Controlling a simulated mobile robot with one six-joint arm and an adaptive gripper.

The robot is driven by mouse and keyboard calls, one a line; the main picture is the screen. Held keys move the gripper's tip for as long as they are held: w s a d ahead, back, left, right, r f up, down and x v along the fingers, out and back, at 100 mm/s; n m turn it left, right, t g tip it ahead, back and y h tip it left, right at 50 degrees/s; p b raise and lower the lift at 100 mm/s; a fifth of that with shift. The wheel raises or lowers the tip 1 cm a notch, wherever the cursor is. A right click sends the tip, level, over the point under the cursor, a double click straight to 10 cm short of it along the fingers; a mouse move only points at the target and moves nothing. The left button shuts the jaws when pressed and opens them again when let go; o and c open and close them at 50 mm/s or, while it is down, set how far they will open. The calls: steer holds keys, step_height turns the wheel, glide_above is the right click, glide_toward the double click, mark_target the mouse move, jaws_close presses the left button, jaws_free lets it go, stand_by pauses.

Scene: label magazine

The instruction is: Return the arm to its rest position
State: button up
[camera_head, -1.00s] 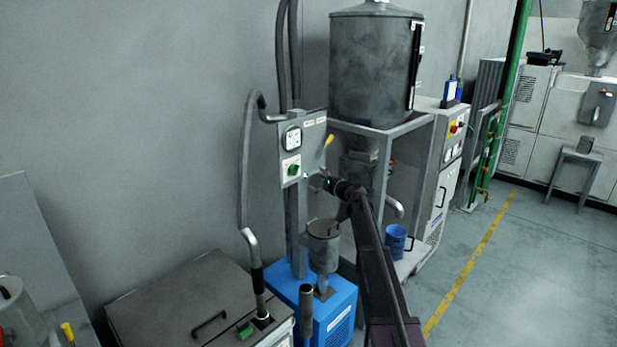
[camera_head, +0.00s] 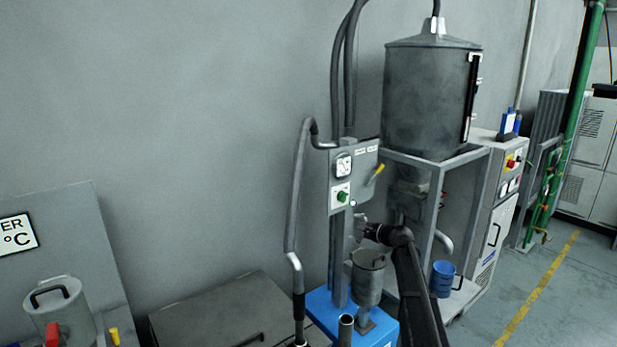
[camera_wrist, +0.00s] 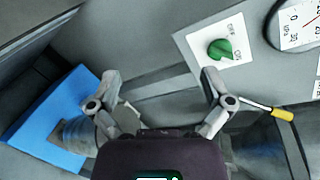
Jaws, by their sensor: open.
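My gripper (camera_wrist: 160,92) shows in the wrist view with its two fingers spread apart and nothing between them. It faces a grey control panel (camera_wrist: 160,50) that carries a green knob (camera_wrist: 221,49) on a white plate, and a grey post below. In the head view my dark arm reaches up from the bottom to the panel's post, and the gripper end is small and partly hidden there. The green knob (camera_head: 342,196) and a round gauge (camera_head: 343,165) sit on the panel. A yellow-handled lever (camera_head: 379,169) sticks out at the panel's right and also shows in the wrist view (camera_wrist: 283,114).
A grey cup-shaped hopper (camera_head: 368,280) on a blue base (camera_head: 322,306) stands close to my arm. A large drum (camera_head: 428,100) rests on a metal frame, with a blue bucket (camera_head: 442,278) below. A grey hose (camera_head: 297,200) rises at left. Open floor (camera_head: 520,270) lies right.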

steer(key=s+a+f+n+g+h, duration=0.1)
steer(key=s+a+f+n+g, duration=0.15)
steer(key=s, duration=0.55)
steer(key=s+a+f+n+g+h, duration=0.2)
steer(key=s+f+n, duration=0.2)
steer(key=s, duration=0.3)
steer(key=s+a+f+n+g+h, duration=0.1)
steer(key=s+a+f+n+g, duration=0.2)
steer(key=s, duration=0.5)
steer(key=s+d+f+n+g+h, duration=0.1)
steer(key=s+d+n+h, duration=0.1)
steer(key=s, duration=0.5)
steer(key=s+d+f+n+g+h, duration=0.1)
steer(key=s+d+f+n+h, duration=0.1)
steer(key=s, duration=0.5)
steer(key=s+d+f+n+g+h, duration=0.2)
steer(key=s+h, duration=0.1)
steer(key=s, duration=0.4)
steer(key=shift+s+f, duration=0.25)
steer(key=shift+s, duration=0.05)
steer(key=shift+w+d, duration=0.1)
